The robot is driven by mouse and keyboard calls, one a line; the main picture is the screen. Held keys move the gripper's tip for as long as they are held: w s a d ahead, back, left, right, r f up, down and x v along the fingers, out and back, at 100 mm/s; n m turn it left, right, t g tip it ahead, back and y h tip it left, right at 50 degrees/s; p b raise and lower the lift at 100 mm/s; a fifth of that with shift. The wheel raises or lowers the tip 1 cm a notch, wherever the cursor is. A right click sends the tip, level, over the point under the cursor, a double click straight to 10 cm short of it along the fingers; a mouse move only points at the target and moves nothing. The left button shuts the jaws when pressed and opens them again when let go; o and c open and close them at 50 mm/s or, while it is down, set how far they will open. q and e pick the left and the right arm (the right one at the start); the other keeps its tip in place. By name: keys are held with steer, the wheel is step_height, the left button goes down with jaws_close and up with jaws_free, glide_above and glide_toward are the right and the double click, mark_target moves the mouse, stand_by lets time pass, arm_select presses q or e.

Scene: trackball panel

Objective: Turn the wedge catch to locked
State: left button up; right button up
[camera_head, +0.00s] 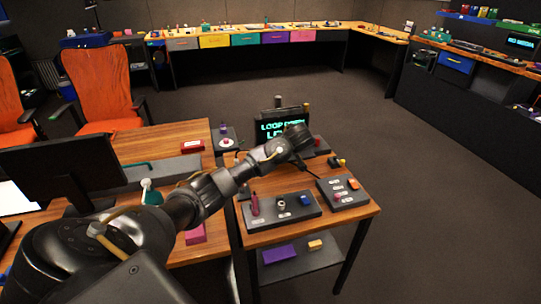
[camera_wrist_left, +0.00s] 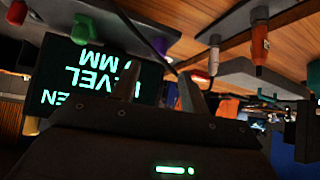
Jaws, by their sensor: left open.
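I cannot tell for sure which part is the wedge catch. On the small side table, a dark panel (camera_head: 295,214) bears a magenta post (camera_head: 254,204), a pale ringed knob (camera_head: 281,203) and a blue block (camera_head: 306,200). A second dark panel (camera_head: 345,199) bears an orange block (camera_head: 353,184) and a small pink-red part. My left gripper (camera_head: 301,160) is above the table's far part, in front of the display (camera_head: 281,129). In the left wrist view its fingers (camera_wrist_left: 222,92) are apart, with nothing seen held. My right gripper is not in view.
The display also shows in the left wrist view (camera_wrist_left: 85,90), upside down, with partly covered green text. A small black and yellow part (camera_head: 337,162) sits at the table's right edge. A lower shelf (camera_head: 300,261) holds a purple block. Open floor lies to the right.

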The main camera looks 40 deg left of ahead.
arm_select(q)
steer(key=x, duration=0.5)
steer(key=shift+w+a+f, duration=0.15)
steer(key=shift+a+f, duration=0.1)
steer(key=shift+f, duration=0.05)
steer(key=shift+w+a+f, duration=0.2)
steer(key=shift+a+f, duration=0.2)
steer(key=shift+f, duration=0.15)
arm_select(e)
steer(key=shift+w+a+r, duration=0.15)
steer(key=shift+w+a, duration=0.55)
